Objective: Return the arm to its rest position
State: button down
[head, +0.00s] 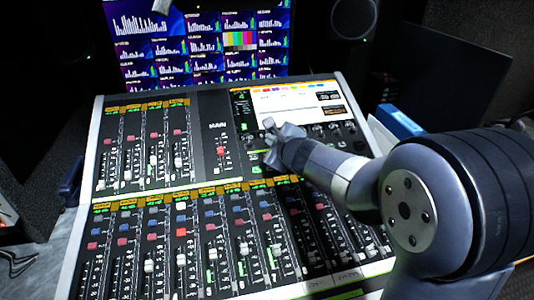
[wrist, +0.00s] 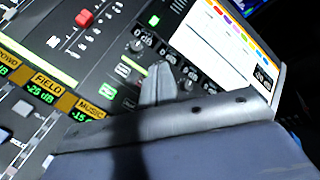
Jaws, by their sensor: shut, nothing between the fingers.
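My gripper (head: 270,128) is over the upper right part of a mixing console (head: 84,219) in the head view, just below the console's small screen. Its fingers are together with nothing held. In the wrist view the closed fingertips (wrist: 158,78) point toward the knobs and green-lit buttons. I cannot tell whether the fingertips touch the panel. My arm reaches in from the right side of the head view.
Behind the console stands a large monitor (head: 202,45) with audio graphs. A speaker (head: 353,18) is at the upper right. A blue-and-white box-like thing (head: 398,122) lies right of the console. Several fader caps stick up from the panel.

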dwell(0.4)
jog(key=shift+w+a+f+b, duration=0.1)
jog(key=shift+w+f+b, duration=0.1)
jog(key=shift+f+b, duration=0.25)
jog(key=shift+w+a+f+b, duration=0.1)
jog(key=shift+w+f+b, duration=0.15)
jog(key=shift+f, duration=0.25)
jog(key=shift+s+r+p, duration=0.1)
jog(key=shift+r+p, duration=0.35)
jog(key=shift+p, duration=0.35)
jog(key=shift+s+d+r+p, duration=0.1)
jog(key=shift+r+p, duration=0.05)
jog(key=shift+p, duration=0.55)
jog(key=r+p, duration=0.1)
jog(key=s+r+p, duration=0.1)
jog(key=r, duration=0.1)
jog(key=s+r+p, duration=0.1)
jog(key=shift+d+r, duration=0.15)
jog(key=shift+d, duration=0.15)
